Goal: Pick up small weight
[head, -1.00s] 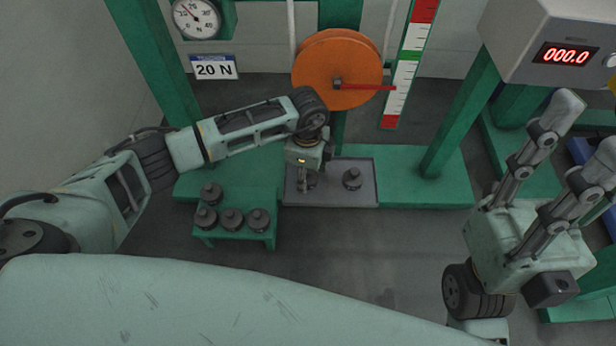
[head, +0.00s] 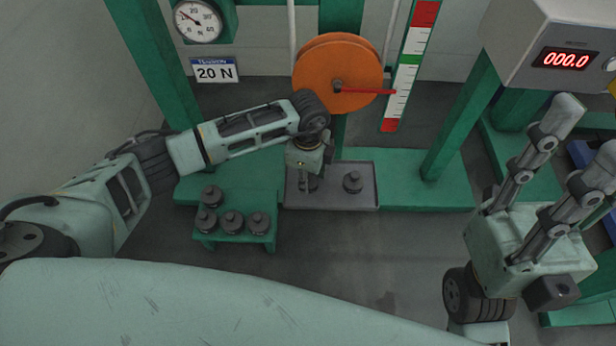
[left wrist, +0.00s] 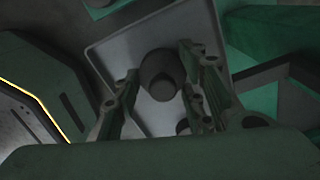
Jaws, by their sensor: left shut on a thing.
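My left gripper (head: 309,182) is low over the left part of a grey tray (head: 333,200). It is shut on a small dark weight, mostly hidden in the head view. In the left wrist view this small weight (left wrist: 160,72) shows between the two fingers (left wrist: 158,95), with the tray behind it. My right gripper (head: 588,128) is at the right, fingers spread open and empty.
Several dark weights (head: 232,222) stand on a small green stand (head: 236,239) left of the tray. Behind are an orange wheel (head: 335,65) with a red pointer, a red-white-green scale (head: 409,62) and a green post (head: 462,115). A display (head: 566,59) reads 000.0.

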